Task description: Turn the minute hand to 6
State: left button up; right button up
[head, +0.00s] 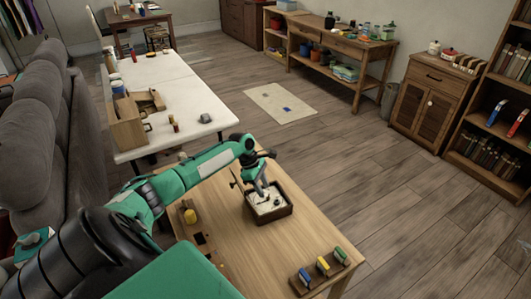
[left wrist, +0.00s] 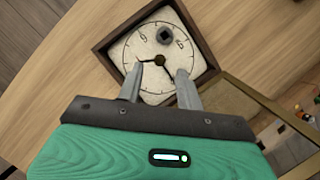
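The clock is a square dark wooden box (head: 286,212) with a cream face inside, on the light wooden table. In the left wrist view the clock face (left wrist: 148,45) shows tilted, with marks round its edge and a dark grey knob (left wrist: 164,35) on it. Dark hands (left wrist: 150,61) meet near the middle; one part points left, a shorter part points lower right. Which is the minute hand, I cannot tell. My left gripper (head: 262,193) is over the face, and its two fingers (left wrist: 160,71) stand apart on either side of the hands. My right gripper is not in view.
A white table (head: 170,75) stands behind. Bare tabletop lies right of the clock.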

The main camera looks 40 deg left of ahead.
aim_at(268, 197)
pick_arm(q)
jog(key=shift+x, duration=1.65)
grip_shut()
jog(key=shift+m, duration=0.3)
